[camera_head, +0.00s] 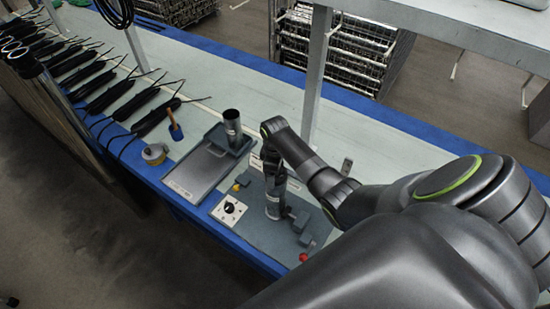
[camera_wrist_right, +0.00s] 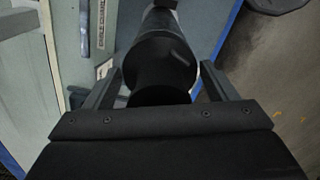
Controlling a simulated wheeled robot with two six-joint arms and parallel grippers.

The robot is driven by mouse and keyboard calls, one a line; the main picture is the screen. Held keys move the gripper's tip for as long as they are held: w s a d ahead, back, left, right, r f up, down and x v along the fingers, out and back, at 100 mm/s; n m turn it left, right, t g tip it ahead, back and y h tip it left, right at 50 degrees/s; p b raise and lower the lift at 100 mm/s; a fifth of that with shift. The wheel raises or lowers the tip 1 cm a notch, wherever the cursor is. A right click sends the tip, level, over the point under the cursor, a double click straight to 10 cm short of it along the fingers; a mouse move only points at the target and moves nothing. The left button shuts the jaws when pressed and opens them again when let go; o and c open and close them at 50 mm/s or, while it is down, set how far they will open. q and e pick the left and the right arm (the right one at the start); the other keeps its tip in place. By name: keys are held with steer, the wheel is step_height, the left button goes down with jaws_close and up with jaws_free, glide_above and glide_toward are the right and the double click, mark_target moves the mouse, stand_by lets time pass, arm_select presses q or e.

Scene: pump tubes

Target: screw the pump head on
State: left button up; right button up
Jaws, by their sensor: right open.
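A dark pump tube (camera_head: 274,205) stands upright on the grey work plate, below the end of my right arm. My right gripper (camera_head: 271,170) is at its upper end, partly hidden by my own wrist. In the right wrist view, the open fingers of the right gripper (camera_wrist_right: 160,82) lie on either side of a dark cylindrical part (camera_wrist_right: 160,65), with a visible gap at each side. I cannot tell where the pump head ends and the tube begins. A second tube (camera_head: 232,124), grey with an open top, stands in the grey tray. My left gripper is not in view.
The grey tray (camera_head: 190,178) lies left of the work plate (camera_head: 262,238). A white dial panel (camera_head: 229,209), a yellow knob and a red button (camera_head: 303,257) are on the plate. A shelf post (camera_head: 317,70) rises behind.

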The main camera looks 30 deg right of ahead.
steer(key=n, duration=0.4)
steer(key=shift+s+n, duration=0.1)
steer(key=shift+n, duration=0.3)
steer(key=n, duration=0.4)
steer(key=shift+a, duration=0.1)
steer(key=n, duration=0.5)
steer(key=shift+s, duration=0.1)
steer(key=shift+s+n, duration=0.1)
steer(key=shift+n, duration=2.1)
steer(key=shift+c, duration=0.5)
steer(key=c, duration=0.7)
steer(key=shift+c, duration=0.2)
